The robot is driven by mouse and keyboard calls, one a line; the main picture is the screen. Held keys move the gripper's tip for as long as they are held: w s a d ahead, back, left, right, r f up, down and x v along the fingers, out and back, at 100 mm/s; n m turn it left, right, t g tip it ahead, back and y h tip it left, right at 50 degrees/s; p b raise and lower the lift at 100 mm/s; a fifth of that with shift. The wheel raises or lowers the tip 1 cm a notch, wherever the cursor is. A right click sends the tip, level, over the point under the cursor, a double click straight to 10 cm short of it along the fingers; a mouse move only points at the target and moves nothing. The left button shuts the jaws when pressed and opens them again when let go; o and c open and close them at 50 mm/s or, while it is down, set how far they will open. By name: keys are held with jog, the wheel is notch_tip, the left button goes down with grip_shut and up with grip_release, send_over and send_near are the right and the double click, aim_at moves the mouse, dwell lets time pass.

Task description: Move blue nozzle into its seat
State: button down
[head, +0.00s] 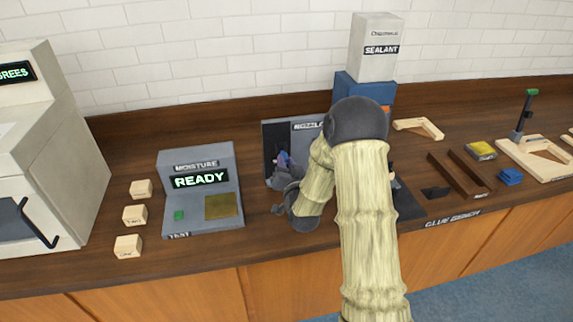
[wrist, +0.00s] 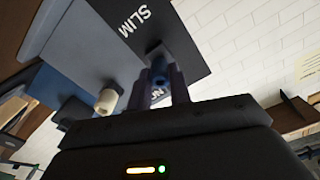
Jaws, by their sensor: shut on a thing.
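The blue nozzle (wrist: 158,72) is between the fingers of my gripper (wrist: 168,84) in the wrist view. The fingers are shut on it, and it points towards a dark panel (wrist: 190,58) marked SLIM. In the head view my gripper (head: 283,172) is at the front of the nozzle board (head: 268,130), and a small bit of blue (head: 283,158) shows at its fingers. My arm hides the right part of the board. I cannot tell whether the nozzle touches the panel, and its seat is not clearly visible.
A sealant dispenser (head: 375,50) on a blue base (head: 350,90) stands behind my arm. A cream tip (wrist: 106,101) is left of my fingers. The moisture tester (head: 200,185) and several wooden blocks (head: 134,214) stand left. A brown tray (head: 460,175) lies right.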

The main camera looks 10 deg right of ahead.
jog(key=shift+w, duration=0.9)
jog(key=shift+w, duration=0.2)
jog(key=c, duration=1.2)
grip_release()
jog(key=shift+d, duration=0.1)
